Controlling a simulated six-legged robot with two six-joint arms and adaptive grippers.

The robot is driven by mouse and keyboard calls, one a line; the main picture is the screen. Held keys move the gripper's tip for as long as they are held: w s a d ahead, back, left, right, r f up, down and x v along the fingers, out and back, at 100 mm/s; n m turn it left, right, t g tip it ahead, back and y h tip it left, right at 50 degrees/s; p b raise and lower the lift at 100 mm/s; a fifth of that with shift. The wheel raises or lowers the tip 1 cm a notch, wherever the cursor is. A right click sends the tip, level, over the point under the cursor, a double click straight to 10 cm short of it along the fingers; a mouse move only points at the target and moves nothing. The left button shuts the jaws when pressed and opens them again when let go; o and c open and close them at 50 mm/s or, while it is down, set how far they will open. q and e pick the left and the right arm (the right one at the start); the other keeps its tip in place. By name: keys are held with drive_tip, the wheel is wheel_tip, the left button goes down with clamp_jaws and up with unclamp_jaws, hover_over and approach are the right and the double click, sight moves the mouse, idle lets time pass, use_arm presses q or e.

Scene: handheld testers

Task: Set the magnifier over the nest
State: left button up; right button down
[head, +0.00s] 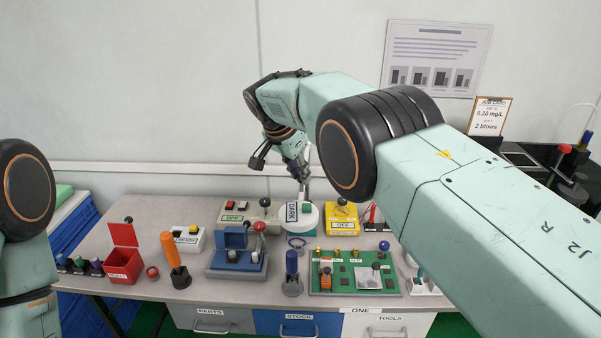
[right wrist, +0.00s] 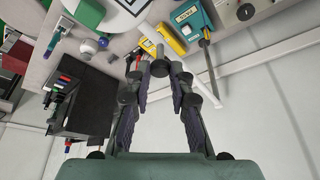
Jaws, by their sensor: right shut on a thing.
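My right gripper (head: 297,174) hangs above the back middle of the bench. In the right wrist view its fingertips (right wrist: 159,72) are closed around a pale rod-like part (right wrist: 147,45), mostly hidden between them. A white round head (head: 312,221), which looks like the magnifier, is below the gripper, beside a thin upright post. A DARK label and a green patch show at it. Whether the held part joins this head is not clear. No part is clearly marked as the nest; a blue fixture (head: 236,262) stands front left of the head. My left gripper is out of view.
A green board (head: 327,284) with small parts lies front right of the white head, and a dark blue-handled tool (head: 291,270) stands between. A yellow tester (head: 341,222) is close at the right. A red box (head: 124,262) and orange-handled tool (head: 174,258) stand left.

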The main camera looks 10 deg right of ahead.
drive_tip(key=shift+w+r, duration=0.1)
drive_tip(key=shift+r, duration=0.05)
idle(0.3)
drive_tip(key=c, duration=1.2)
unclamp_jaws()
drive_tip(key=v, duration=1.1)
drive_tip(key=shift+a+r, duration=0.15)
drive_tip(key=shift+r, duration=0.25)
